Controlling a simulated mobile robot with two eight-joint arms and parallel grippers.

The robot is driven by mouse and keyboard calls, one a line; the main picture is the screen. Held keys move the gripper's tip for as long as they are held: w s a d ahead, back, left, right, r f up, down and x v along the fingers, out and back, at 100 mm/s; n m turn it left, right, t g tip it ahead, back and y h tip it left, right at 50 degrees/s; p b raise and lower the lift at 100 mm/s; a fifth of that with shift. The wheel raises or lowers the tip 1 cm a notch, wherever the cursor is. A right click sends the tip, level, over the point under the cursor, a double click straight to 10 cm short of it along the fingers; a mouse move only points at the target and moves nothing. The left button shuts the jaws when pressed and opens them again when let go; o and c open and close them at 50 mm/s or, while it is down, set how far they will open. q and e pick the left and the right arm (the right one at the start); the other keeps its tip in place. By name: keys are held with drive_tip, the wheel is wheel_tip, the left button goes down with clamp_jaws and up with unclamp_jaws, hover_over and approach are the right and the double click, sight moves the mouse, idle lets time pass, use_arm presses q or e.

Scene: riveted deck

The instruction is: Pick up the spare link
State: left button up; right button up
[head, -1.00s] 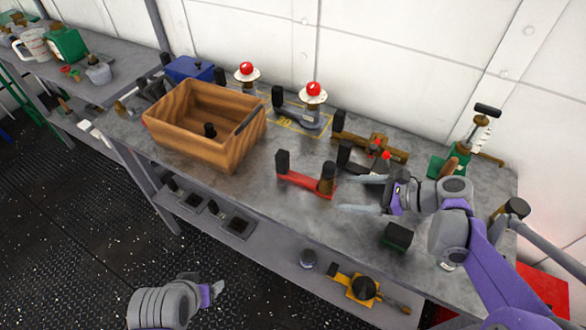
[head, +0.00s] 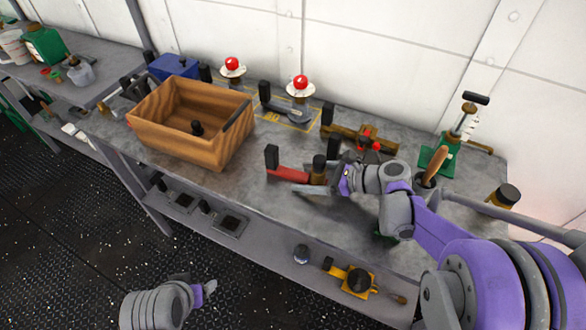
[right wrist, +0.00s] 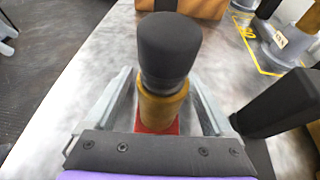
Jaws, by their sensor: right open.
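A red link-like bar (head: 288,174) lies on the bench, with a black upright block (head: 271,158) at its left end and a brass post with a black cap (head: 318,166) at its right end; I take it as the spare link, though no label shows. My right gripper (head: 316,184) is open at the post. In the right wrist view its fingers stand on either side of the capped post (right wrist: 164,55), with gaps visible; the red base (right wrist: 160,127) shows below. My left gripper (head: 207,288) hangs low at bottom left, away from the bench; its jaws are too small to judge.
A wooden box (head: 180,145) stands left on the bench (head: 235,190). Behind are two red-topped fixtures (head: 300,83), a grey link-like piece (head: 285,112) and a brass piece (head: 350,135). A green-based tool (head: 435,160) stands right. Bare bench lies between box and red bar.

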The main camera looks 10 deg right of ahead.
drive_tip(key=shift+a, duration=0.1)
clamp_jaws()
idle(0.4)
